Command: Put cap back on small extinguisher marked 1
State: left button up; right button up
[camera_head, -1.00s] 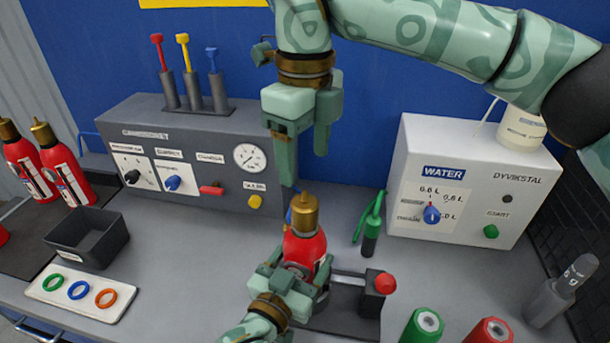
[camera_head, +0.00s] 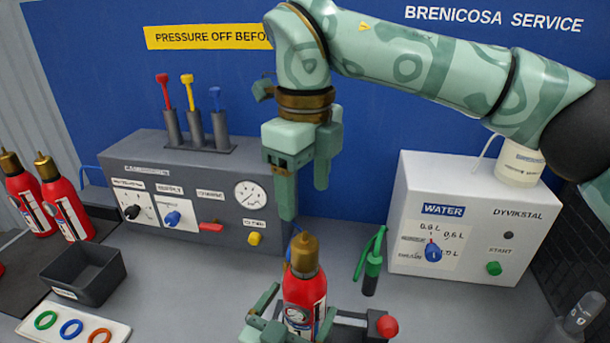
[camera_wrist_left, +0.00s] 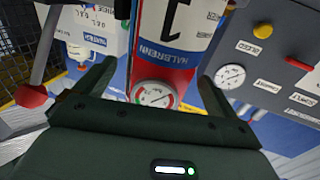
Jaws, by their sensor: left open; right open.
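The small red extinguisher (camera_head: 304,290) stands upright at the front middle of the bench. A brass cap (camera_head: 304,254) sits on its top. Its label with a large 1 shows in the left wrist view (camera_wrist_left: 182,22), with a round gauge (camera_wrist_left: 155,95) near it. My left gripper (camera_head: 297,318) is open, its fingers apart on either side of the red body; in the left wrist view (camera_wrist_left: 150,80) there are gaps beside the body. My right gripper (camera_head: 305,203) is open and empty, pointing down above the cap and apart from it. The extinguisher's foot is hidden.
A grey gauge console (camera_head: 180,190) stands behind left, a white water box (camera_head: 470,195) behind right. A green-handled tool (camera_head: 371,265) and a red knob (camera_head: 387,326) are right of the extinguisher.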

pick_arm(q)
jog(key=p+v, duration=0.1)
jog(key=v, duration=1.3)
jog(key=shift+s+a, duration=0.1)
jog(key=shift+s, duration=0.05)
